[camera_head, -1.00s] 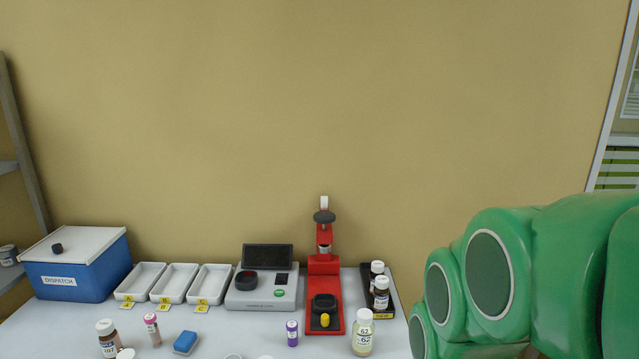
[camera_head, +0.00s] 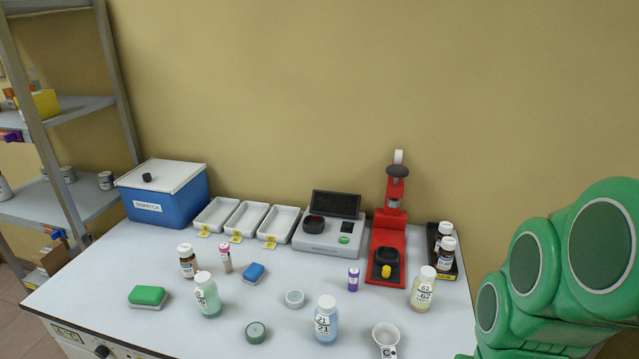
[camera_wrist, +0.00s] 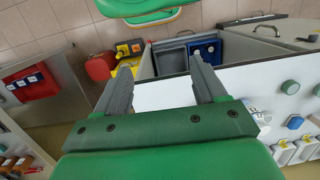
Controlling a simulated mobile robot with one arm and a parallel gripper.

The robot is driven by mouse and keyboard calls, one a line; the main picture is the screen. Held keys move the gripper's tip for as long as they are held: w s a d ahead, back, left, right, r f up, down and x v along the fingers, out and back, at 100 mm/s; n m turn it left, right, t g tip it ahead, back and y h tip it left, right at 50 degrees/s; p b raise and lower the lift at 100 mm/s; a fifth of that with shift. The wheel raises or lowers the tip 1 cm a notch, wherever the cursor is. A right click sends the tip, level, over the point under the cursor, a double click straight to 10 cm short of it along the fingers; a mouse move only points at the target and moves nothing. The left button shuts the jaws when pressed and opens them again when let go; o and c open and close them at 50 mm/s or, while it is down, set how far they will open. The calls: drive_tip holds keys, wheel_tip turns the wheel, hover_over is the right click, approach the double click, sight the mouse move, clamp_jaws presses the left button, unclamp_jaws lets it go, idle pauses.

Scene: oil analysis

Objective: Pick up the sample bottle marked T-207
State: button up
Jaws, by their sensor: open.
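Several sample bottles stand on the white table (camera_head: 110,295). A brown bottle (camera_head: 187,264) with a white cap stands at the left; its label is too small to read now. A green bottle (camera_head: 208,298), a blue bottle (camera_head: 326,324) and a pale yellow bottle (camera_head: 422,292) also stand there; none is clearly marked T-207. Two more brown bottles (camera_head: 446,250) stand in a black tray at the right. My gripper (camera_wrist: 160,66) is open and empty in the wrist view, pointing past the table's edge, apart from the bottles. It is not visible in the head view.
A blue dispatch box (camera_head: 165,205), white trays (camera_head: 246,219), a grey instrument (camera_head: 328,236) and a red press (camera_head: 386,250) line the back. Shelves stand left.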

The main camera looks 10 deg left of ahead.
sight(181, 250)
drive_tip(key=w+a+r+m+y, duration=0.1)
drive_tip(key=w+a+m+y, duration=0.15)
drive_tip(key=w+a, duration=0.75)
drive_tip(key=w+a+r+m+g+y, duration=0.15)
drive_tip(key=w+a+y, duration=0.25)
drive_tip(key=a, duration=1.1)
drive_tip(key=w+a+r+m+t+y, duration=0.1)
drive_tip(key=w+a+m+y, duration=0.15)
drive_tip(key=w+a, duration=0.75)
drive_tip(key=w+a+f+m+y, duration=0.1)
drive_tip(key=w+a+f+m, duration=0.2)
drive_tip(key=a, duration=0.5)
drive_tip(key=w+a+f+m+t+y, duration=0.1)
drive_tip(key=w+a+f+m, duration=0.3)
drive_tip(key=a, duration=0.5)
drive_tip(key=w+a+f+m+t+y, duration=0.1)
drive_tip(key=w+a+f+m, duration=0.2)
drive_tip(key=a+f, duration=0.4)
drive_tip(key=shift+w+a+f+m+y, duration=0.1)
drive_tip(key=shift+w+a+m+y, duration=0.1)
drive_tip(key=shift+a+m, duration=0.25)
drive_tip(key=shift+w+a+m+y, duration=0.1)
drive_tip(key=shift+a+m+y, duration=0.1)
drive_tip(key=shift+a+m, duration=0.15)
drive_tip(key=shift+w+x, duration=0.2)
drive_tip(key=shift+x, duration=1.65)
drive_tip(key=shift+w+x, duration=0.2)
drive_tip(key=shift+x, duration=1.65)
drive_tip(key=shift+c, duration=0.3)
drive_tip(key=c, duration=1.1)
